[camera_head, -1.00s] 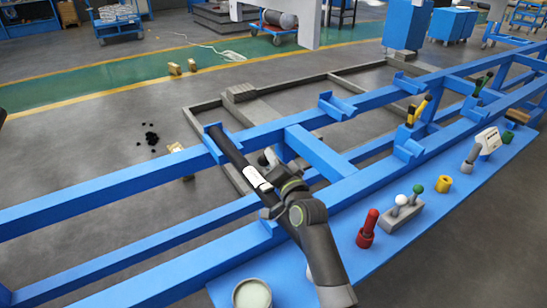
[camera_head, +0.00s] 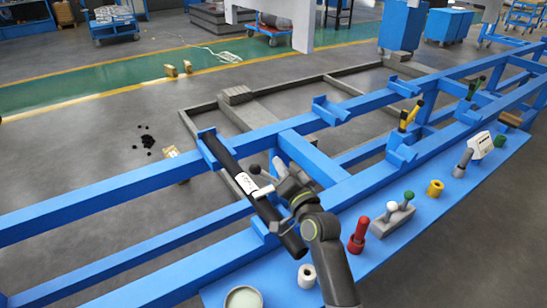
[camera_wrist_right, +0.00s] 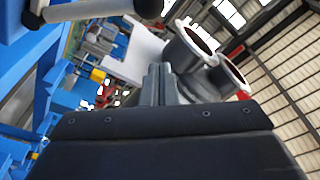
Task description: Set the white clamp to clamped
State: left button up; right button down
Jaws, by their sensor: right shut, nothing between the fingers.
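The white clamp (camera_head: 263,191) is at the blue frame, beside the labelled black pipe (camera_head: 225,157); its white bar shows, but its body is partly hidden by my right arm. A white bar with a black knob also crosses the top left of the right wrist view (camera_wrist_right: 88,10) and looks like part of this clamp. My right gripper (camera_head: 279,166) is just right of the pipe, close to the clamp; contact cannot be told. Its fingers (camera_wrist_right: 160,84) are shut with nothing between them. My left gripper is not in view.
Yellow (camera_head: 409,116) and green (camera_head: 475,88) clamps stand farther along the frame. The blue shelf in front holds a red-handled tool (camera_head: 359,234), a lever block (camera_head: 393,219), a yellow ring (camera_head: 435,188), a white spool (camera_head: 307,275) and a round dish (camera_head: 243,298).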

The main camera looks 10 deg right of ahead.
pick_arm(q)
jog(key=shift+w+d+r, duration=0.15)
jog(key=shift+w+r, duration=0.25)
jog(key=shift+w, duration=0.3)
pick_arm(e)
jog(key=v, duration=0.4)
jog(key=shift+s, duration=0.2)
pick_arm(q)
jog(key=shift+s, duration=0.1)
pick_arm(e)
jog(key=shift+d, duration=0.1)
